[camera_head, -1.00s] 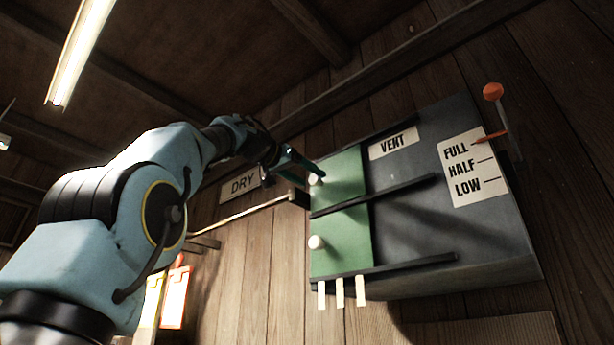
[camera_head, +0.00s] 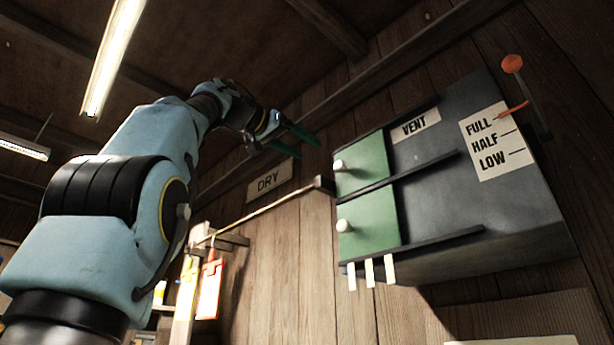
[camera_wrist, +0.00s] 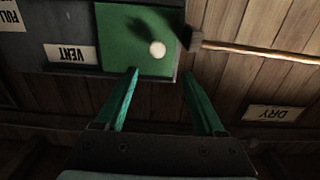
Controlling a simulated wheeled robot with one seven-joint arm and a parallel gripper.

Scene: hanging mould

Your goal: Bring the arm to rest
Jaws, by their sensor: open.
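My gripper (camera_head: 298,142) is raised at the upper middle of the head view, left of the vent box and above the DRY sign. Its two green fingers are apart with nothing between them. In the wrist view my gripper (camera_wrist: 160,100) is also open and empty, and the upper green panel (camera_wrist: 130,25) with its white knob (camera_wrist: 157,48) lies beyond the fingertips. My blue arm reaches up from the lower left of the head view.
The grey vent box (camera_head: 470,185) hangs on the plank wall with two green panels (camera_head: 365,165), a FULL/HALF/LOW label (camera_head: 490,140) and an orange-knobbed lever (camera_head: 512,64). A DRY sign (camera_head: 268,181) and a rod (camera_head: 270,208) are left of it. Tags (camera_head: 209,288) hang lower left.

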